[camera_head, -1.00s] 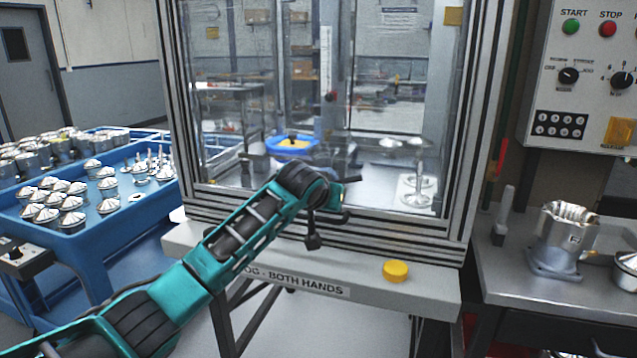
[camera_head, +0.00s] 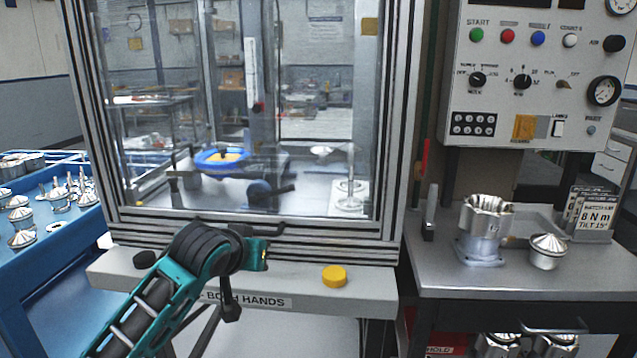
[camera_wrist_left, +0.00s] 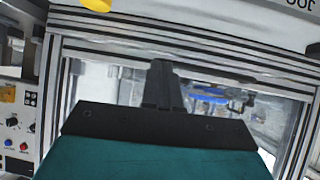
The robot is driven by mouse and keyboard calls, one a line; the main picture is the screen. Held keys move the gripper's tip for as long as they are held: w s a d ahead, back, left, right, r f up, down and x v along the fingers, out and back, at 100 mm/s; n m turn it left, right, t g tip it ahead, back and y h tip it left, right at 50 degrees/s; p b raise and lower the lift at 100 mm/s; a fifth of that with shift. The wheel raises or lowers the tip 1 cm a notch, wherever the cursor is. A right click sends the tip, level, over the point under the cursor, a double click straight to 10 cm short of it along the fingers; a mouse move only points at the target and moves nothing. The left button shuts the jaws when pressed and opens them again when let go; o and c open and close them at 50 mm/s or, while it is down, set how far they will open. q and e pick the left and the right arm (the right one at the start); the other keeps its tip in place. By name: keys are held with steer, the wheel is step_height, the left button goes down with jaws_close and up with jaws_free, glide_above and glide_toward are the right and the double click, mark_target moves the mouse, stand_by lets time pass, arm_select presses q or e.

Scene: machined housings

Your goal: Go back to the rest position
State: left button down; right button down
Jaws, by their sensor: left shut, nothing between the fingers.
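My left arm comes in from the lower left in the head view, in front of the glazed machine cabinet (camera_head: 92,130). Its black wrist is bent at the front ledge (camera_head: 365,285), and the dark left gripper (camera_head: 277,231) lies partly hidden behind the wrist, near the cabinet's lower frame. In the left wrist view the left gripper (camera_wrist_left: 162,78) has its fingers together, with nothing held, in front of the cabinet's frame bars. My right gripper is in neither view.
A yellow button (camera_head: 334,276) and a black button (camera_head: 144,259) sit on the ledge. At right, a steel bench (camera_head: 430,275) bears a machined housing (camera_head: 485,225) and a cone-topped part (camera_head: 547,251) under a control panel (camera_head: 545,95). A blue cart (camera_head: 65,270) with parts stands at left.

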arm_select(q)
steer(key=s+d+f+h, duration=0.1)
steer(key=s+f, duration=0.5)
steer(key=f, duration=0.3)
steer(key=s+f, duration=0.6)
steer(key=f, duration=0.3)
steer(key=s+a+f, duration=0.1)
steer(key=s+f, duration=0.3)
steer(key=s, duration=0.4)
steer(key=s+a+f+m, duration=0.1)
steer(key=s+f, duration=0.4)
steer(key=s, duration=0.4)
steer(key=shift+s+a+y, duration=0.15)
steer(key=shift+a+y, duration=0.15)
steer(key=shift+a, duration=0.05)
steer(key=shift+d, duration=0.1)
